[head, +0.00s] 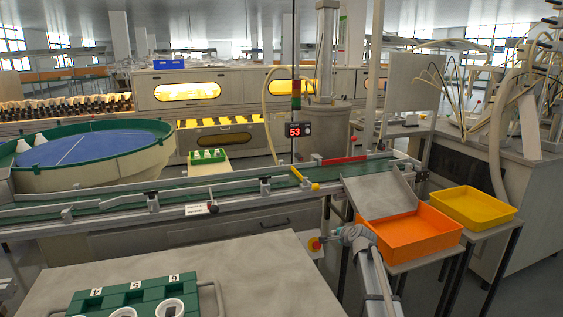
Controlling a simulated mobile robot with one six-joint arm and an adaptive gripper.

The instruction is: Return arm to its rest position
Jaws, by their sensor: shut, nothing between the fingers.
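My arm rises from the bottom edge right of centre, and its end, with my gripper (329,239), points left beside the front of the conveyor. The gripper is small in this view and its fingers are hard to make out. It looks shut, with nothing held. It is above the floor gap between the grey table (255,262) and the orange tray (412,235), close to a red and yellow stop button (315,244).
A green rack (135,297) with numbered slots and white rings sits on the table. A blue-topped round feeder (90,148) stands left, a yellow tray (472,206) right. The table's right part is clear.

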